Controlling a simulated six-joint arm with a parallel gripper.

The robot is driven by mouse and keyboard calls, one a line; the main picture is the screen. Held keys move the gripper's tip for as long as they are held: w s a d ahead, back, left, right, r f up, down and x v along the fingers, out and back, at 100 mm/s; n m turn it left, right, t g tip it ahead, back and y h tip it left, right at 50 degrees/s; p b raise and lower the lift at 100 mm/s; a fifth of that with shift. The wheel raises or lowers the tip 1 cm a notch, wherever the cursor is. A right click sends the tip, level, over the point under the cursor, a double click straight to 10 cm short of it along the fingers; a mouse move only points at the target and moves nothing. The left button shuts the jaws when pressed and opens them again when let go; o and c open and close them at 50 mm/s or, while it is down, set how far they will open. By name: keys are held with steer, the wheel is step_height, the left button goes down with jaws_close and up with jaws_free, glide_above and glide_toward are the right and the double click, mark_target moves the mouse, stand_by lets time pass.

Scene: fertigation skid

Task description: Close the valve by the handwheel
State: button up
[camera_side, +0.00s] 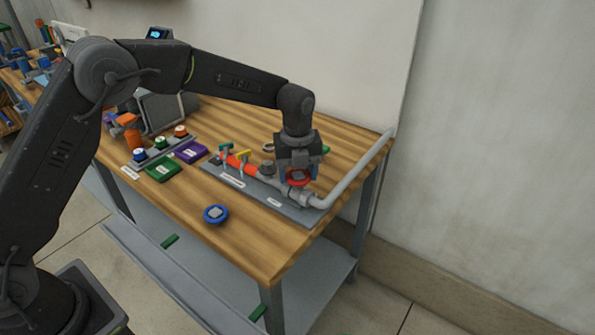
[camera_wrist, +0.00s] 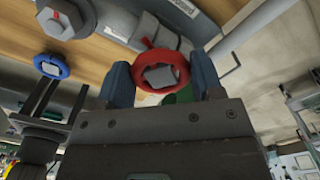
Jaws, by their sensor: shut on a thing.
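The red handwheel (camera_side: 298,177) sits on the grey valve body (camera_side: 296,192) near the right end of the pipe assembly. My gripper (camera_side: 297,174) points down over it, with its blue fingers on either side of the rim. In the wrist view the red handwheel (camera_wrist: 162,72) lies between the two blue fingertips of my gripper (camera_wrist: 162,84), which is shut on it. A grey hub shows in the middle of the wheel. Part of the valve beneath is hidden by the gripper in the side view.
A grey pipe (camera_side: 358,168) rises along the table's right edge. A loose blue ring-shaped part (camera_side: 215,214) lies on the wooden tabletop (camera_side: 262,250). Green (camera_side: 163,169) and purple (camera_side: 190,151) pads lie further left.

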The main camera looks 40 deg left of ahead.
steer(key=shift+s+a+f, duration=0.1)
steer(key=m, duration=0.6)
steer(key=shift+a, duration=0.1)
steer(key=o, duration=0.7)
steer(key=shift+c, duration=0.2)
steer(key=o, duration=0.3)
